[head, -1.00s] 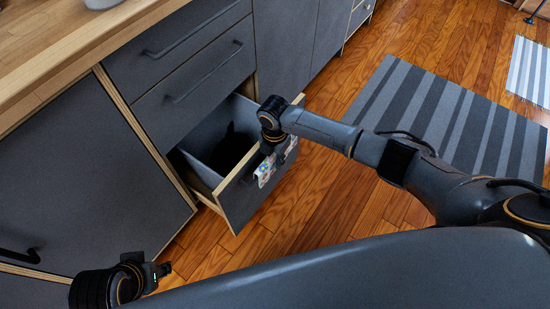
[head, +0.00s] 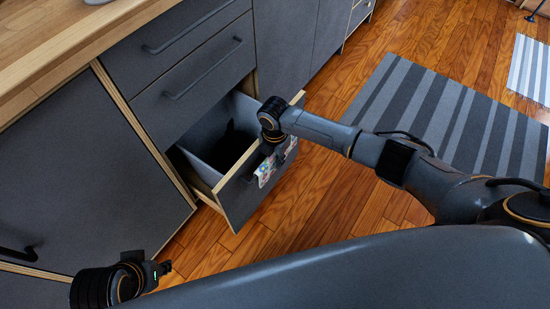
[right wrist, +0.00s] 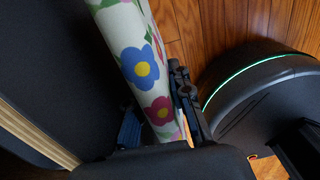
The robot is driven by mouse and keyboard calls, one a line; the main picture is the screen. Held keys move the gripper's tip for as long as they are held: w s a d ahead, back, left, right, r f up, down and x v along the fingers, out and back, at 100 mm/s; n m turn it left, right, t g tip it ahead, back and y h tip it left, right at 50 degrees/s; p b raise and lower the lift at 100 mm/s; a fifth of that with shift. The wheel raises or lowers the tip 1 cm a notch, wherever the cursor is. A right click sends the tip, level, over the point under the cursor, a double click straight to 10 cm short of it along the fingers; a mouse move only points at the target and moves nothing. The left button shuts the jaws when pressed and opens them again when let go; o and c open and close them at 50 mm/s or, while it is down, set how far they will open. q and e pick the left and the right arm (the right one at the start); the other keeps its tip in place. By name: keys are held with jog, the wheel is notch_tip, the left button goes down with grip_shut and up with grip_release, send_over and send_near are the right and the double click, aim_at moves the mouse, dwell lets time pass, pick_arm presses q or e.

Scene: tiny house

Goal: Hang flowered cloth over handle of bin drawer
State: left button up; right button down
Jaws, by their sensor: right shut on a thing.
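The flowered cloth (head: 264,173) is white with bright flowers and hangs at the front of the open bin drawer (head: 235,204). My right gripper (head: 272,158) is at the drawer front, shut on the cloth. In the right wrist view the cloth (right wrist: 142,65) shows blue and pink flowers and runs down between the fingers of the right gripper (right wrist: 160,120). The drawer handle is mostly hidden behind the cloth and gripper, so I cannot tell whether the cloth lies over it. My left gripper (head: 162,270) is at the lower left, away from the drawer and empty; its finger opening is unclear.
Shut drawers with dark bar handles (head: 203,70) sit above the bin drawer under a wooden counter (head: 60,50). A dark bin (head: 213,150) stands inside the drawer. A striped rug (head: 450,120) lies on the wooden floor at right. Floor before the drawer is clear.

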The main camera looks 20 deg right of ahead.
jog(key=c, duration=1.1)
grip_release()
jog(key=shift+r+p, duration=1.3)
jog(key=shift+p, duration=0.05)
jog(key=shift+r+p, duration=0.5)
jog(key=shift+p, duration=0.05)
jog(key=shift+r+p, duration=1.25)
jog(key=shift+p, duration=0.05)
pick_arm(q)
notch_tip(320, 180, down, 20)
jog(key=s+g+p, duration=0.1)
jog(key=shift+s+r, duration=0.2)
jog(key=shift+s, duration=0.2)
pick_arm(e)
jog(key=shift+r, duration=0.45)
